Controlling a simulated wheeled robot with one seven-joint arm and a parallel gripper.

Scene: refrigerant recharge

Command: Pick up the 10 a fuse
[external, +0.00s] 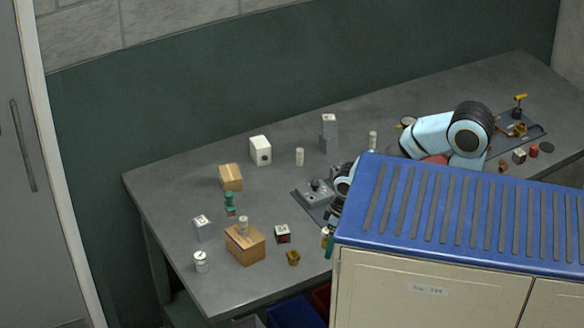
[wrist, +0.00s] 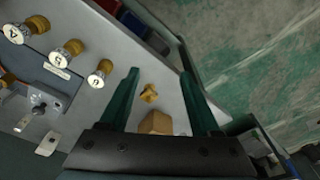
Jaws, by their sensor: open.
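I cannot tell for certain which thing is the 10 A fuse. Three short tan pieces with pale, marked round ends, possibly fuses, stand in a row at the upper left of the wrist view: one at the far left (wrist: 15,33), a middle one (wrist: 68,52) and a right one (wrist: 100,72). Their marks are too small to read surely. My gripper (wrist: 159,72) is open and empty, its green fingers to the right of that row. A brass fitting (wrist: 149,93) shows between the fingers. In the external view the cabinet mostly hides my gripper.
A grey plate with a knob (external: 314,191) lies near my gripper. A cardboard box (external: 245,246) and a brass fitting (external: 293,258) are to its left. A blue-topped cabinet (external: 450,205) blocks the front right. White cylinders (external: 299,157) stand farther back.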

